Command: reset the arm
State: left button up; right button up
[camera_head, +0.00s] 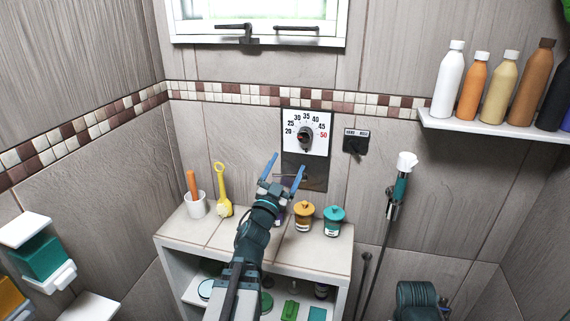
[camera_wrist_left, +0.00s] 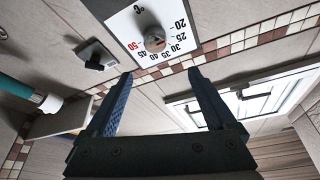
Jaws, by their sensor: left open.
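My left arm comes up from the bottom of the head view. Its gripper (camera_head: 287,166) has two blue fingers spread apart with nothing between them. It is raised over the white shelf unit, and in the picture its fingertips lie just below the temperature dial (camera_head: 306,132) on the tiled wall. In the left wrist view the two fingers (camera_wrist_left: 157,82) are wide apart and empty, with the dial plate (camera_wrist_left: 180,22) and its round knob (camera_wrist_left: 155,39) beyond them. I cannot tell how far the fingertips are from the wall. My right gripper is not in view.
The white shelf unit (camera_head: 172,241) carries a white cup (camera_head: 196,205), a yellow scoop (camera_head: 223,195), a yellow-lidded jar (camera_head: 303,217) and a teal jar (camera_head: 334,221). A wall lever (camera_head: 356,142) and hand shower (camera_head: 401,185) are to the right. Bottles stand on a wall shelf (camera_head: 490,126).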

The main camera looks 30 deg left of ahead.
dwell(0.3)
pick_arm(q)
jog(key=d+f+n+g+y, duration=0.1)
jog(key=d+f+n+g, duration=0.1)
jog(key=d+f+g, duration=0.55)
jog(key=d+f+n+g, duration=0.1)
jog(key=d+f+g, duration=0.35)
jog(key=f, duration=0.65)
jog(key=s+d+f+m+g, duration=0.1)
jog(key=s+d+f+g, duration=0.2)
jog(key=s+d, duration=0.2)
jog(key=s+d+f+m+g+h+p, duration=0.1)
jog(key=s+d+f+g, duration=0.2)
jog(key=s+d, duration=0.3)
jog(key=s+d+f+m+g, duration=0.1)
jog(key=s+d+f+g, duration=0.3)
jog(key=s, duration=0.6)
jog(key=shift+d+h, duration=0.4)
jog(key=shift+d, duration=0.7)
